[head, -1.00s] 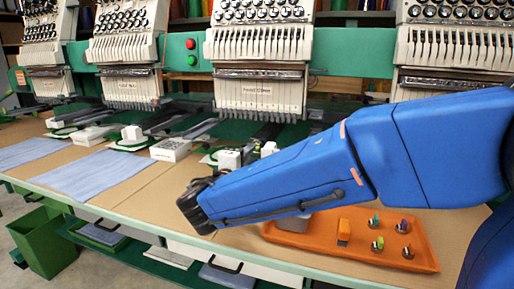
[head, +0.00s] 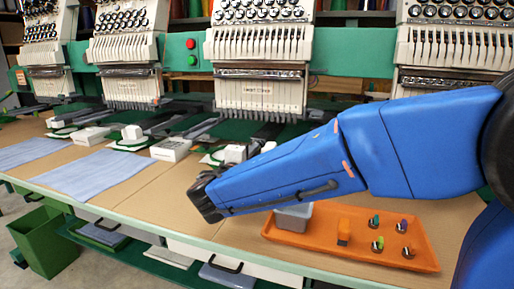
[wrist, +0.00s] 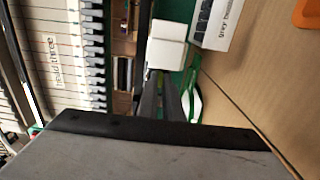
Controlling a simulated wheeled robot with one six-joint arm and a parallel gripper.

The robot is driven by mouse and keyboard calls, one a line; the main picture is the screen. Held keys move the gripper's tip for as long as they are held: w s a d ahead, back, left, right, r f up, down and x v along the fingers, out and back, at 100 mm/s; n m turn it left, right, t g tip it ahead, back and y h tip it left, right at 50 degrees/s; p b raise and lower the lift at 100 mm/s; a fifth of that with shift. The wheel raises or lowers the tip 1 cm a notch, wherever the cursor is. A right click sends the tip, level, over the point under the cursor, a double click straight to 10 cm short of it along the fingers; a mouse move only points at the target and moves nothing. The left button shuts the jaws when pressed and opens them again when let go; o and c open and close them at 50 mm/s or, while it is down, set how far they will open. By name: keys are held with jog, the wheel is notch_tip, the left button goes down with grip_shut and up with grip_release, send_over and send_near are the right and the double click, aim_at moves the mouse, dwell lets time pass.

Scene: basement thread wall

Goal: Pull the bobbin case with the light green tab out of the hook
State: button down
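My gripper (head: 207,197) is the dark end of my blue arm, held above the front part of the table, left of the orange tray. No bobbin case in a hook can be made out in either view. A small metal bobbin case with a light green tab (head: 379,243) stands on the orange tray (head: 312,243), well to the right of my gripper.
Embroidery heads (head: 260,95) line the back, with white blocks and dark arms below. Bare tabletop (head: 150,205) lies left of my gripper.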

jog(key=v, duration=0.3)
jog(key=shift+s, duration=0.1)
dwell(0.4)
jog(key=shift+a, duration=0.1)
jog(key=s, duration=0.1)
jog(key=s+r, duration=0.1)
jog(key=s+a+r, duration=0.1)
jog(key=shift+s+a, duration=0.15)
jog(key=shift+s, duration=0.2)
dwell(0.6)
